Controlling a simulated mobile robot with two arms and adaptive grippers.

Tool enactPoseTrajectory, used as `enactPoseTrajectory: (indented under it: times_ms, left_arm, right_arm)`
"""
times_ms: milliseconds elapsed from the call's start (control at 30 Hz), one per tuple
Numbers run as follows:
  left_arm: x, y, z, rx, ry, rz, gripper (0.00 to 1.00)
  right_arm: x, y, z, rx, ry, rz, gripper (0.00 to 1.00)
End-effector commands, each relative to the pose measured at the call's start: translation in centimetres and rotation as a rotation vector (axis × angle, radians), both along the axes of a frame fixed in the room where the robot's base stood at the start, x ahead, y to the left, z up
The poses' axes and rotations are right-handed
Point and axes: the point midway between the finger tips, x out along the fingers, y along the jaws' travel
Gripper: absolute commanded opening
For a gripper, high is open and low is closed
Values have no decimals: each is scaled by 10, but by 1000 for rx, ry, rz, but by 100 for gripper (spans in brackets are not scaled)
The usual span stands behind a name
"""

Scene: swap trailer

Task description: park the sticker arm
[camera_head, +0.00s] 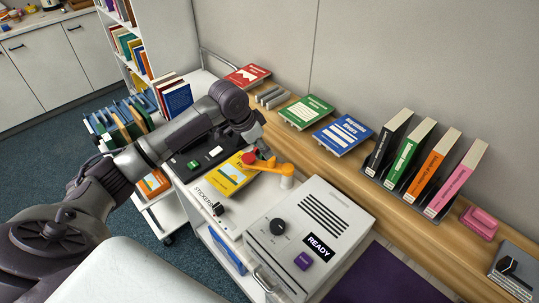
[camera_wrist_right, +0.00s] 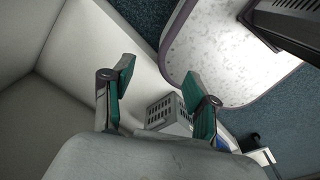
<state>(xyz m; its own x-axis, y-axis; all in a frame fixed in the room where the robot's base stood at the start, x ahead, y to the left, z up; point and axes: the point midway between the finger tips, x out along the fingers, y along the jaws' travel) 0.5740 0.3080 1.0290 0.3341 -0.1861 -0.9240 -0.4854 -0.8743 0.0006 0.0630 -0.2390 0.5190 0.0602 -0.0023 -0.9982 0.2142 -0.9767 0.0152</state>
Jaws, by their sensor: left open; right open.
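The sticker arm (camera_head: 273,167) is an orange bar on a white post on the work surface in the head view. Its red round end (camera_head: 249,158) is over a yellow book (camera_head: 229,176) lying flat beside the "STICKERS" label. My left arm reaches in from the left, and my left gripper (camera_head: 254,134) is just behind the red end, seemingly apart from it. Its fingers are small and partly hidden by my wrist. My right gripper (camera_wrist_right: 157,82) is open with teal pads and nothing between them in the right wrist view. The sticker arm does not show there.
A white machine (camera_head: 310,235) with a knob and a "READY" sign stands right of the sticker arm. A wooden ledge (camera_head: 330,150) behind holds red, green and blue books and a rack of upright books. A dark tray (camera_head: 195,157) lies left of the yellow book.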

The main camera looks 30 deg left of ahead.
Motion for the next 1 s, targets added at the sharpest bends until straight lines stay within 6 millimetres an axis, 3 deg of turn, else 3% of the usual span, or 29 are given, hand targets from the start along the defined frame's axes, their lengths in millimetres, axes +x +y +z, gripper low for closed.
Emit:
enactPoseTrajectory:
  times_ms: [133, 333, 767, 1000]
  left_arm:
    - [10, -6, -27, -2, 2, 1, 52]
    - [20, -12, -55, -1, 0, 0, 52]
    - [24, -13, -66, 2, -2, -1, 52]
    - [24, -13, -66, 2, -2, -1, 16]
  right_arm:
    - [6, 0, 8, 0, -8, 1, 58]
    - [32, 2, 14, 4, -48, 1, 58]
    - [21, 5, 14, 8, -31, 0, 58]
    - [19, 7, 14, 10, -27, -1, 58]
